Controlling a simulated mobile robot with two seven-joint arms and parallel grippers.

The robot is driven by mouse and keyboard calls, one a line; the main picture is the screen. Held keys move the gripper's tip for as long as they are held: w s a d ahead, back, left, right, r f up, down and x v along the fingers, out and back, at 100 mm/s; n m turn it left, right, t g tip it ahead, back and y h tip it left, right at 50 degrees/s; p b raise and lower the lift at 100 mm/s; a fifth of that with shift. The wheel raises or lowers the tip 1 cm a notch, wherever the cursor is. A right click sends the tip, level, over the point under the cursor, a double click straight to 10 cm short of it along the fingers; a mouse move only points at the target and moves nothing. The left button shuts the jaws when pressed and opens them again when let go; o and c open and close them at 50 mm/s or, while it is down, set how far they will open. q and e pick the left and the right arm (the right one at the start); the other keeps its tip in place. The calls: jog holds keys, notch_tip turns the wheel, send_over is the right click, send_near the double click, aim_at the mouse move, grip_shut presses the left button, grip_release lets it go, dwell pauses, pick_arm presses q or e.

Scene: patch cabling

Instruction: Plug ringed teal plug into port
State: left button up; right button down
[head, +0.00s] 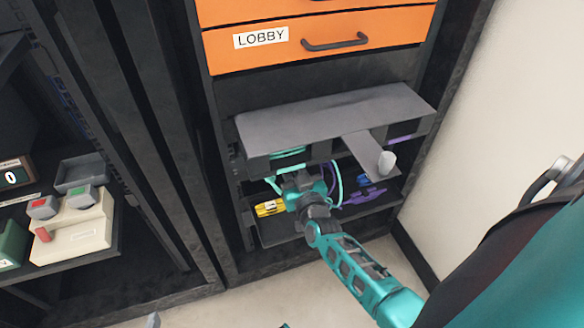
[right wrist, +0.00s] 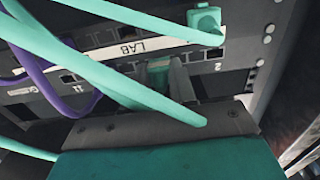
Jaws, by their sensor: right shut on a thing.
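My right gripper (head: 296,182) reaches into the open rack bay below the grey shelf plate. In the right wrist view its fingers (right wrist: 160,76) are shut on a teal plug (right wrist: 158,66) right in front of the port panel (right wrist: 112,54). A teal cable crosses in front of the gripper. I cannot make out a ring on the held plug, and the fingers and plug hide the port behind them. I cannot tell whether the plug is seated. Another teal plug (right wrist: 206,20) sits in the panel at upper right. My left gripper is not in view.
Teal and purple cables (right wrist: 38,72) hang across the panel's left side. A yellow item (head: 269,207) and a purple item (head: 365,195) lie on the lower shelf. The grey plate (head: 330,112) overhangs the bay, with a lever and pale knob (head: 387,160) at right.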

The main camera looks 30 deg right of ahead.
jog(key=shift+w+d, duration=0.1)
jog(key=shift+w, duration=0.25)
dwell(0.6)
jog(key=c, duration=0.8)
grip_release()
jog(key=shift+s, duration=0.1)
jog(key=shift+p+v, duration=1.85)
jog(key=shift+v, duration=2.05)
